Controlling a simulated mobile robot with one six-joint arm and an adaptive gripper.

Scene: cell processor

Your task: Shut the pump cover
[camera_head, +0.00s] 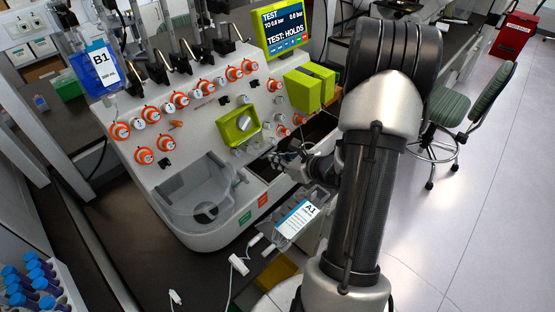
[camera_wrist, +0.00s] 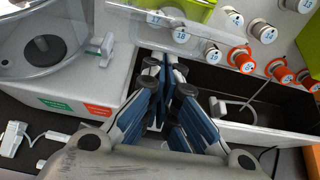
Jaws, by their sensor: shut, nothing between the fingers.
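The cell processor (camera_head: 135,165) is a white machine with a sloped panel. A lime-green pump housing (camera_head: 238,126) with a grey part sits mid-panel; its lower edge shows at the top of the wrist view (camera_wrist: 190,8). A clear panel (camera_wrist: 135,28) lies below that edge, which looks like the pump cover; I cannot tell how far open it stands. My gripper (camera_head: 284,158) is in front of the machine, right of and below the pump. In the wrist view my gripper (camera_wrist: 169,68) is shut and empty, its tips near the clear panel's lower edge; contact is unclear.
A clear round-chamber lid (camera_head: 205,190) is at the machine's lower left. An open dark recess (camera_wrist: 225,85) lies beside my fingers. Orange-ringed knobs (camera_wrist: 242,58) line the panel. Green blocks (camera_head: 305,88) and a screen (camera_head: 282,31) are above. An A1-labelled bag (camera_head: 297,218) hangs in front.

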